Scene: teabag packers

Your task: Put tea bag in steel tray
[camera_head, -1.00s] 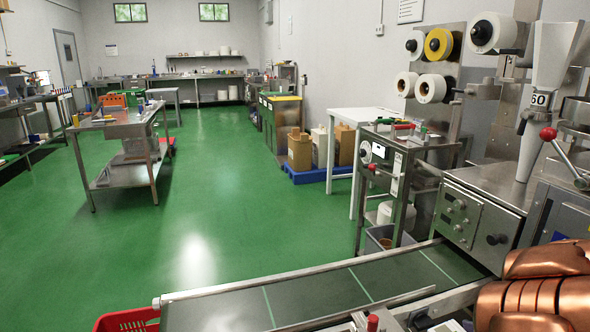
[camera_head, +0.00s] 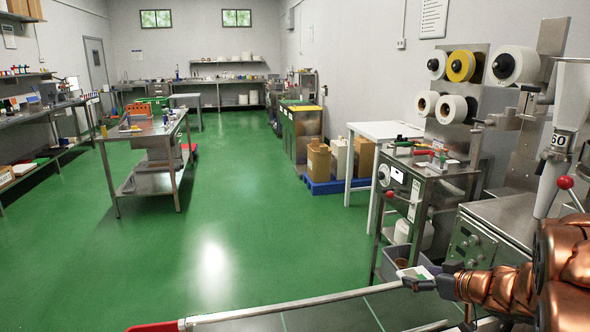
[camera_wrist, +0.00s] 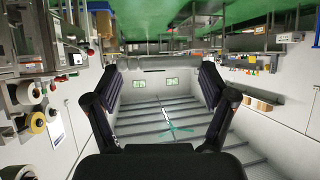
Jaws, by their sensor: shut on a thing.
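My gripper (camera_head: 420,279) is at the lower right of the head view, above the conveyor's rail. A small flat white and green piece, apparently the tea bag (camera_head: 414,271), shows at its fingertips. In the wrist view, the two dark fingers of my gripper (camera_wrist: 157,88) stand apart, and the tea bag cannot be made out between them. The wrist picture is upside down, with the green floor at the top. I cannot pick out the steel tray with certainty in either view.
A conveyor with a metal rail (camera_head: 290,303) crosses the front. A red crate (camera_head: 157,327) sits at its left end. A steel cart (camera_head: 440,180) and packing machine (camera_head: 500,232) stand at the right. A steel table (camera_head: 145,130) stands left; the green floor between is open.

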